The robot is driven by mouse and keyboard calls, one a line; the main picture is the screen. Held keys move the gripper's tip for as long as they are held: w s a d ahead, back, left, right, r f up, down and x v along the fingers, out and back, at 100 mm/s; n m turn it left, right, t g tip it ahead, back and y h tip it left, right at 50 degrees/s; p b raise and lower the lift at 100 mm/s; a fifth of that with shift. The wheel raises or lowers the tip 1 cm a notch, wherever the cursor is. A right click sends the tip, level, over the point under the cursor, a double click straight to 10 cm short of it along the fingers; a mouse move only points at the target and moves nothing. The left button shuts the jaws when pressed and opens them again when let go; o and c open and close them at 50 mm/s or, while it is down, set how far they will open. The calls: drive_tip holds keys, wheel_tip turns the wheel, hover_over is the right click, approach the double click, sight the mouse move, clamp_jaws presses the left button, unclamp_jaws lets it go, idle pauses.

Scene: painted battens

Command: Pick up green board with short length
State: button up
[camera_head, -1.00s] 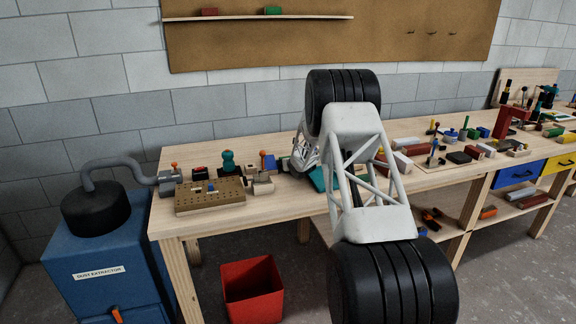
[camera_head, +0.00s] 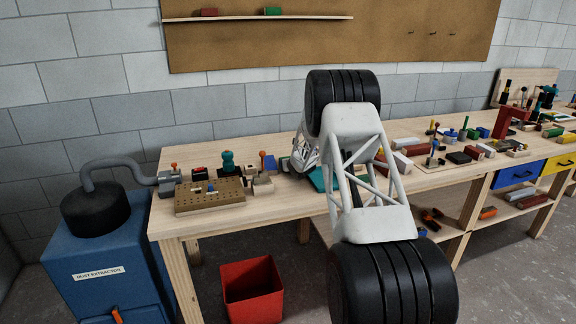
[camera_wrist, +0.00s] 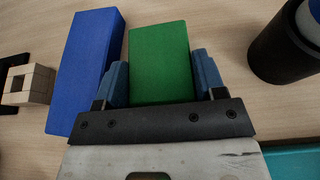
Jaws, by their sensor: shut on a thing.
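In the wrist view a short green board (camera_wrist: 160,62) lies between the two blue fingers of my gripper (camera_wrist: 160,82). The fingers are shut on its long sides, and its far end sticks out past the fingertips. I cannot tell whether it touches the bench. A longer blue board (camera_wrist: 86,68) lies close beside it on the left, next to the left finger. In the head view my arm hides the green board and the fingers.
A black cylinder (camera_wrist: 279,58) stands to the right in the wrist view, and a small wooden block piece (camera_wrist: 35,83) lies at the left. A teal surface (camera_wrist: 292,158) shows at lower right. The wooden bench (camera_wrist: 215,45) is bare beyond the boards.

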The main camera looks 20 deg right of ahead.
drive_tip(key=shift+r, duration=0.1)
drive_tip(key=shift+r, duration=1.6)
drive_tip(key=s+a, duration=0.1)
drive_tip(key=s, duration=0.4)
drive_tip(key=s+a+r, duration=0.1)
drive_tip(key=s, duration=0.9)
drive_tip(key=shift+s+a+r, duration=0.3)
drive_tip(key=shift+s+a, duration=0.1)
